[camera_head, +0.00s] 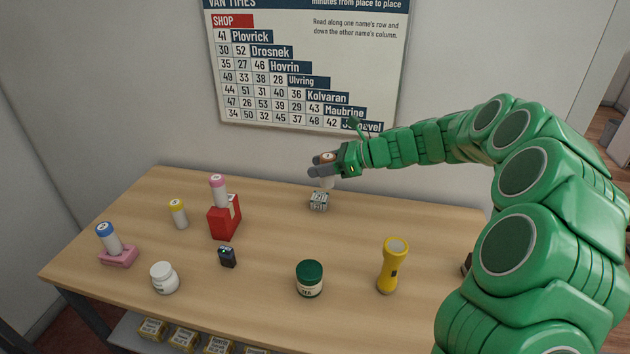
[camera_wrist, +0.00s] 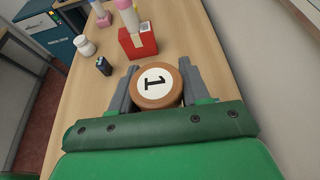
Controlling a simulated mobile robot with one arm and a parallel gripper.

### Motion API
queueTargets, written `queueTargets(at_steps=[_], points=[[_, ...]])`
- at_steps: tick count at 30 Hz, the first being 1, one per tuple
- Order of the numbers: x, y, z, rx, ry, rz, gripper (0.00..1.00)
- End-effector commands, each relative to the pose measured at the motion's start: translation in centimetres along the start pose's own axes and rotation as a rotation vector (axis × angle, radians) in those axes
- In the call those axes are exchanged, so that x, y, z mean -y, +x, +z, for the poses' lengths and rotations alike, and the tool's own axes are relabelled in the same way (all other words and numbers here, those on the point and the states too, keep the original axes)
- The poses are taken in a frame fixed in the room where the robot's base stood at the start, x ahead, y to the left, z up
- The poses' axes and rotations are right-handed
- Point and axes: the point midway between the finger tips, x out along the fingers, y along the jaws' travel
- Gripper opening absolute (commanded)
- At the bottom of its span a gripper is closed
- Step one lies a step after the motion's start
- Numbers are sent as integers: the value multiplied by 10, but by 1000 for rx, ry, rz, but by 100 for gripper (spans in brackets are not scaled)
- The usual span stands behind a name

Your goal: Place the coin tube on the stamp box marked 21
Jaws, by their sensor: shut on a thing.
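In the wrist view the two fingers press on either side of the cap. In the head view the cap (camera_head: 328,157) shows between the fingers and a short stretch of pale tube below. Right under the tube, near the back of the counter, is a small pale patterned box (camera_head: 319,201); its marking is too small to read surely. I cannot tell whether the tube touches it. The box is hidden in the wrist view.
A yellow-capped tube (camera_head: 179,215), white jar (camera_head: 164,278), dark box (camera_head: 227,257), green-lidded jar (camera_head: 309,280) and yellow torch (camera_head: 391,268) stand apart.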

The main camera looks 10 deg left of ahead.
Motion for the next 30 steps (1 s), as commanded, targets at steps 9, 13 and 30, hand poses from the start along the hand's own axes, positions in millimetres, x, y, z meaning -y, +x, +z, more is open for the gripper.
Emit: queueTargets(at_steps=[9, 13, 30], points=[[34, 20, -10, -2, 0, -2, 10], [46, 28, -19, -2, 1, -3, 10], [79, 59, -53, 1, 0, -1, 10]])
